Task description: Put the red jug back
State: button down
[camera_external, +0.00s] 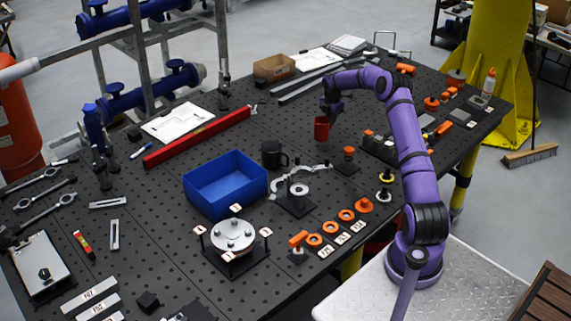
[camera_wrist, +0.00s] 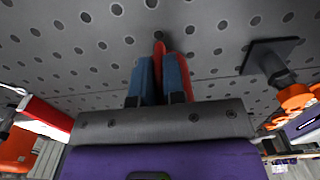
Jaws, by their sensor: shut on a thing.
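The small red jug (camera_external: 321,129) is near the middle of the table in the external view, just below my gripper (camera_external: 331,108). In the wrist view my gripper's blue fingers (camera_wrist: 159,78) are close together with a red part of the jug (camera_wrist: 159,47) between their tips. More red shows along the right finger. Most of the jug is hidden behind the fingers there. I cannot tell whether its base touches the table.
The perforated black table (camera_external: 330,185) is crowded. A black mug (camera_external: 272,154), blue bin (camera_external: 226,187), red beam (camera_external: 198,137) and orange-topped stand (camera_external: 348,154) are near the jug. A cardboard box (camera_external: 273,69) stands behind. Some bare table lies left of the jug.

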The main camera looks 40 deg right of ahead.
jog(key=shift+f, duration=1.75)
jog(key=shift+f, duration=0.15)
jog(key=c, duration=1.2)
grip_release()
